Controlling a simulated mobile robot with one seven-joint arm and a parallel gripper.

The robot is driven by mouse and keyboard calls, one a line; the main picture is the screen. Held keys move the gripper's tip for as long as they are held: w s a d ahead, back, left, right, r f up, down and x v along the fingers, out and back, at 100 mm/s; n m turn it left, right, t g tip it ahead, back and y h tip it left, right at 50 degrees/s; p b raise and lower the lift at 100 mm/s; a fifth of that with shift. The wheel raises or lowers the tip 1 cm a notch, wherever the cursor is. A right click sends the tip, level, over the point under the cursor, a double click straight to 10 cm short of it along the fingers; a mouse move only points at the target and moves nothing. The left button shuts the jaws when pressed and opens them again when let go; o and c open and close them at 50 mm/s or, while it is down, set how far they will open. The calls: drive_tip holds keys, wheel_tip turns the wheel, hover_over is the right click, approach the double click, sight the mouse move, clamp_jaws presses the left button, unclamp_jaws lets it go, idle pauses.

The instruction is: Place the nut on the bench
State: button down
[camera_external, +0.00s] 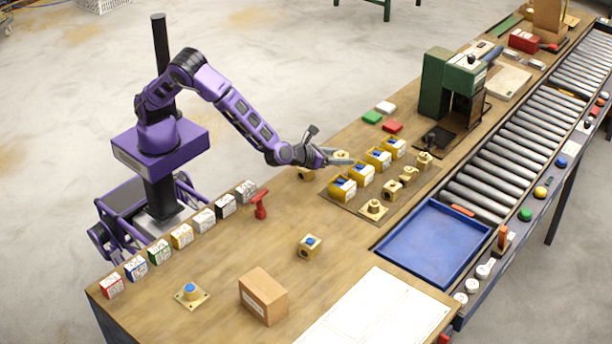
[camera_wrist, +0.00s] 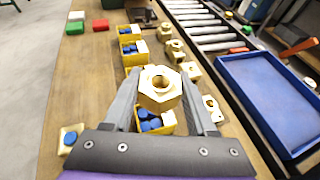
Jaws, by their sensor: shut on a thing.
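My gripper (camera_external: 341,158) is shut on a brass hex nut (camera_wrist: 160,86), which sits between its two fingers in the wrist view. In the outside view the nut (camera_external: 342,155) is small at the fingertips, above the far-left part of the board with yellow bins. The nut is held above the bench (camera_external: 235,255), with a yellow bin of blue parts (camera_wrist: 152,122) below it in the wrist view.
Several yellow bins (camera_external: 342,189) with blue parts stand in a row beside several brass parts (camera_external: 391,188). A green drill press (camera_external: 435,82) stands farther back. A blue tray (camera_external: 432,243) and rollers (camera_external: 520,140) lie to the right. The front-left bench has free room around a cardboard box (camera_external: 263,296).

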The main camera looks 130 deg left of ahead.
drive_tip(key=s+a+f+n+g, duration=0.2)
drive_tip(key=s+a+n+g, duration=0.1)
drive_tip(key=s+a, duration=0.55)
drive_tip(key=s+a+f+n+g, duration=0.1)
drive_tip(key=s+a+n+g, duration=0.15)
drive_tip(key=s+a, duration=0.65)
drive_tip(key=shift+g+y, duration=0.3)
drive_tip(key=shift+g, duration=0.15)
drive_tip(key=w+a+f, duration=0.1)
drive_tip(key=f, duration=0.1)
drive_tip(key=a+f+b, duration=0.1)
drive_tip(key=f, duration=0.1)
drive_tip(key=w+a+f, duration=0.1)
drive_tip(key=f, duration=0.1)
drive_tip(key=shift+w+a, duration=0.35)
drive_tip(key=shift+f+b, duration=0.5)
drive_tip(key=shift+f, duration=1.6)
drive_tip(key=shift+f, duration=0.15)
drive_tip(key=shift+c, duration=1)
unclamp_jaws()
